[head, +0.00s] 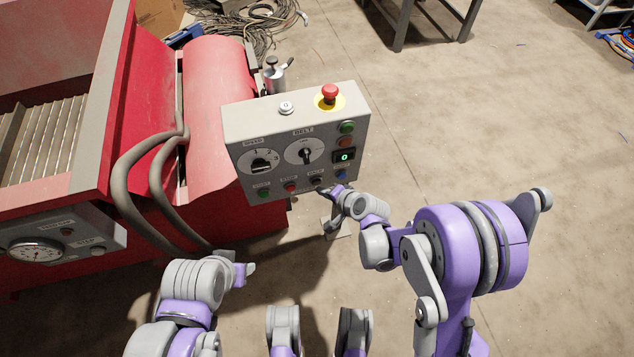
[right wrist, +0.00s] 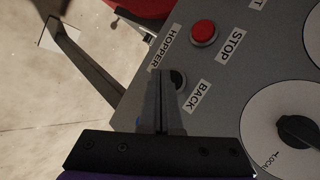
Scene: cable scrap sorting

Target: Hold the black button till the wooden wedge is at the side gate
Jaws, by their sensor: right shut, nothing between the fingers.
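The black button (head: 317,181) sits in the bottom row of the grey control panel (head: 240,127), between a red and a blue button. In the right wrist view the black button (right wrist: 178,79) is beside the BACK label, partly hidden by my fingers. My right gripper (head: 325,191) is shut and empty, its tips at the button; in the right wrist view the closed fingers (right wrist: 160,76) overlap its edge. I cannot tell whether it is pressed. My left gripper (head: 246,272) is low, apart from the panel; its opening is unclear. I see no wooden wedge or side gate.
A red emergency stop (head: 330,93) stands on the panel top. The red STOP button (right wrist: 204,32) is near my right fingers. The red machine (head: 215,100) with thick hoses (head: 135,165) fills the left. Open floor (head: 480,120) lies to the right.

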